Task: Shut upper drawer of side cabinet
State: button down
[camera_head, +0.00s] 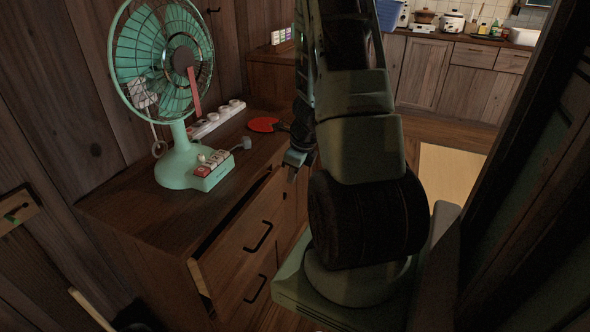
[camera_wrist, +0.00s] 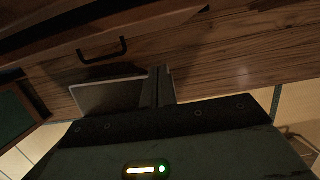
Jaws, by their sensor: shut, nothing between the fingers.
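The wooden side cabinet (camera_head: 135,210) stands on the left in the head view. Its upper drawer (camera_head: 232,255) is out a little: a dark gap shows behind the top edge of its front, and a pale side edge shows at the near end. The drawer has a black handle (camera_head: 258,237). My gripper (camera_head: 293,176) is near the far end of the drawer front, partly hidden by my arm. In the wrist view my gripper (camera_wrist: 160,86) is shut and empty, with wood and a black handle (camera_wrist: 103,50) close beyond it. I cannot tell whether it touches the drawer.
On the cabinet top are a green fan (camera_head: 183,166), a white power strip (camera_head: 215,119) and a red paddle (camera_head: 263,125). A lower drawer with its handle (camera_head: 257,288) sits below. A kitchen counter (camera_head: 455,38) is at the back. A dark panel (camera_head: 525,170) stands close on the right.

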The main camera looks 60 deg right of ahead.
aim_at(271, 177)
jog(key=shift+w+a+f+p, duration=0.1)
jog(key=shift+w+f+p, duration=0.35)
jog(key=shift+w, duration=0.7)
jog(key=shift+w+a+f+p, duration=0.1)
jog(key=shift+w+f, duration=0.55)
jog(key=shift+w, duration=0.45)
jog(key=shift+w+p, duration=0.75)
jog(key=shift+w, duration=0.55)
jog(key=shift+s, duration=0.15)
